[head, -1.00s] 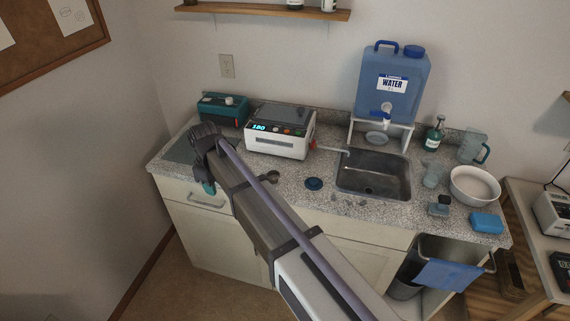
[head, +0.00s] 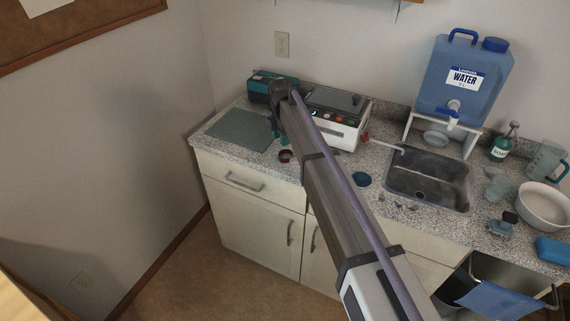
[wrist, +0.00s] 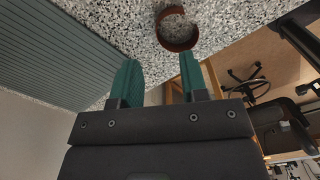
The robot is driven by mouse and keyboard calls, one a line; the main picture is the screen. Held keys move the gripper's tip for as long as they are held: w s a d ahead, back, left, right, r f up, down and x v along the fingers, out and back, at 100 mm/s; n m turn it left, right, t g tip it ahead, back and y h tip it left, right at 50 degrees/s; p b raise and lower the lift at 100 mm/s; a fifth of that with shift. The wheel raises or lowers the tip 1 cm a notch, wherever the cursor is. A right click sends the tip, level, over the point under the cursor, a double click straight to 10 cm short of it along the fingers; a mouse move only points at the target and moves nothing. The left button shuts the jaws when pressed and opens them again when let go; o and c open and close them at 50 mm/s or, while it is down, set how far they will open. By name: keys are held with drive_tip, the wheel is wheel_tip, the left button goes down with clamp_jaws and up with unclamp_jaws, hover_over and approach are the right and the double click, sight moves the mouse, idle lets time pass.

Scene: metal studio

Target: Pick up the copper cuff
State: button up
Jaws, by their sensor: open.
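The copper cuff (head: 285,156) is a small reddish-brown open ring on the speckled counter (head: 225,164), near its front edge and right of the grey-green mat. In the wrist view the cuff (wrist: 177,29) lies beyond my fingertips, slightly right of the line between them, its gap facing up and right. My gripper (wrist: 160,77) is open and empty, its two teal fingers apart and not touching the cuff. In the head view my gripper (head: 275,128) is over the counter just behind and left of the cuff, partly hidden by my arm.
The ribbed mat (head: 240,130) lies left of the cuff. A white device (head: 338,125) and a teal box (head: 262,88) stand behind. A blue disc (head: 362,180) and the sink (head: 428,182) are to the right. The counter's front edge is close to the cuff.

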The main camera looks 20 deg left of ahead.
sight(283, 154)
wheel_tip(283, 154, down, 6)
drive_tip(key=b, duration=0.5)
drive_tip(key=shift+w+d+f, duration=0.1)
drive_tip(key=shift+d+f, duration=0.05)
drive_tip(key=shift+f, duration=0.1)
drive_tip(key=shift+r, duration=0.25)
clamp_jaws()
